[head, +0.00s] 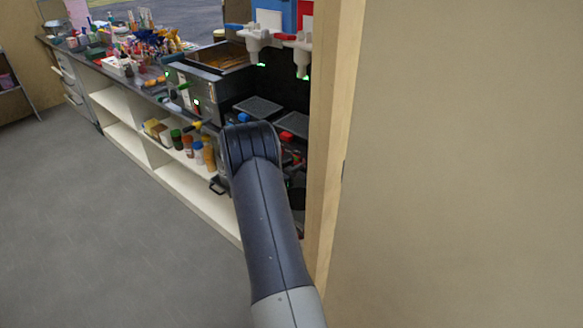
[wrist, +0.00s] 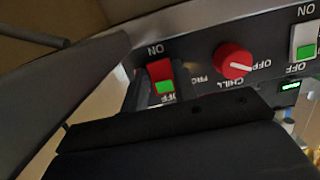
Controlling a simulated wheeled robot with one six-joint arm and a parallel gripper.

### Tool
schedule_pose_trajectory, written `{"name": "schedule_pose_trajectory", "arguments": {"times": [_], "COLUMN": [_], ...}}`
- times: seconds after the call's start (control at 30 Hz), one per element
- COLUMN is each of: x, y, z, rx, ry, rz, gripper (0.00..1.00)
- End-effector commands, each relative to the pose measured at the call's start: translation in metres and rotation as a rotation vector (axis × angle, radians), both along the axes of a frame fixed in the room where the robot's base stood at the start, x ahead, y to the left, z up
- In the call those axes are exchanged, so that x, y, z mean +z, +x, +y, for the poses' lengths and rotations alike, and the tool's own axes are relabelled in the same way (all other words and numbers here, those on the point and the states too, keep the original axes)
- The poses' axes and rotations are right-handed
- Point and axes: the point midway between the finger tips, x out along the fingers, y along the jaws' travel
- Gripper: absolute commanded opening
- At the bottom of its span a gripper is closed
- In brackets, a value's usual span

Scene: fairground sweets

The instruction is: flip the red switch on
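The red switch (wrist: 159,69) is a rocker on a dark panel in the wrist view, left of centre. Its upper part is red and its lower part, beside the OFF label, is green. The ON label is above it; the lettering appears upside down. A dark part of my gripper (wrist: 172,124) fills the bottom of the wrist view, just below the switch. In the head view my arm hides the gripper and the switch.
A red dial (wrist: 233,61) and a white-and-green switch (wrist: 304,40) sit right of the red switch. In the head view, a wooden post (head: 333,130) stands close right of my arm. A crowded counter (head: 152,88) runs to the left; the grey floor (head: 90,220) is clear.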

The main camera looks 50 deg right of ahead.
Motion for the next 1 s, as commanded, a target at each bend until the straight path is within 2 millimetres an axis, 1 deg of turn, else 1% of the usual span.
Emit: {"name": "schedule_pose_trajectory", "arguments": {"times": [0.03, 0.23, 0.47, 0.57, 0.67, 0.9, 1.0], "x": [0.000, 0.000, 0.000, 0.000, 0.002, 0.008, 0.010], "y": [0.000, 0.000, 0.000, 0.000, 0.000, -0.005, -0.006], "z": [0.000, 0.000, 0.001, 0.006, 0.021, 0.069, 0.086], "rx": [0.000, 0.000, 0.000, 0.001, 0.004, 0.004, 0.004], "ry": [0.000, 0.000, 0.001, 0.002, 0.002, 0.001, 0.001], "rz": [0.000, 0.000, 0.000, 0.001, 0.001, 0.000, 0.000], "gripper": [0.31, 0.47, 0.47, 0.47, 0.47, 0.47, 0.47]}}
